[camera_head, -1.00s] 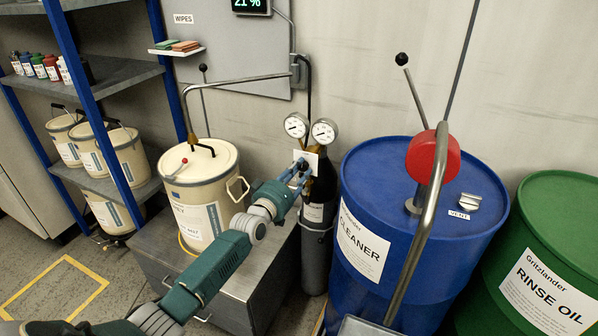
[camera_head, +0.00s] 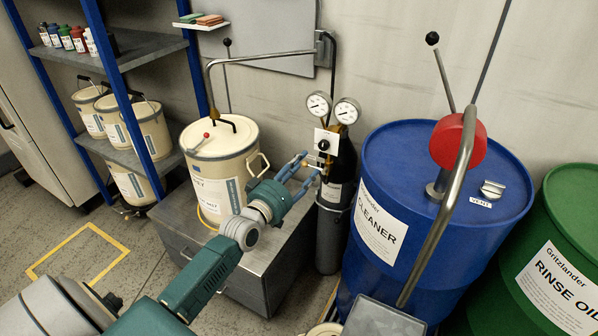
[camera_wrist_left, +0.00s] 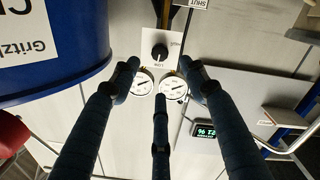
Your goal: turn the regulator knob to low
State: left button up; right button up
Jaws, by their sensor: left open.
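The regulator knob (camera_head: 323,145) is a small black knob on a white plate (camera_head: 327,136), below two round gauges (camera_head: 333,107) on a dark gas cylinder (camera_head: 331,220). In the left wrist view the knob (camera_wrist_left: 159,52) shows beyond the fingertips, with a pointer and lettering on its plate that I cannot fully read. My left gripper (camera_head: 305,166) is open and empty, just left of and below the knob and apart from it. Its fingers also show in the left wrist view (camera_wrist_left: 162,82). My right gripper is not in view.
A blue cleaner drum (camera_head: 400,190) with a red pump head (camera_head: 458,141) and curved pipe stands right of the cylinder. A cream drum (camera_head: 221,170) stands on a grey cabinet (camera_head: 262,257) to the left. A green drum (camera_head: 560,240) is at far right.

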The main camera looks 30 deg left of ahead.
pick_arm(q)
jog(key=shift+s, duration=0.9)
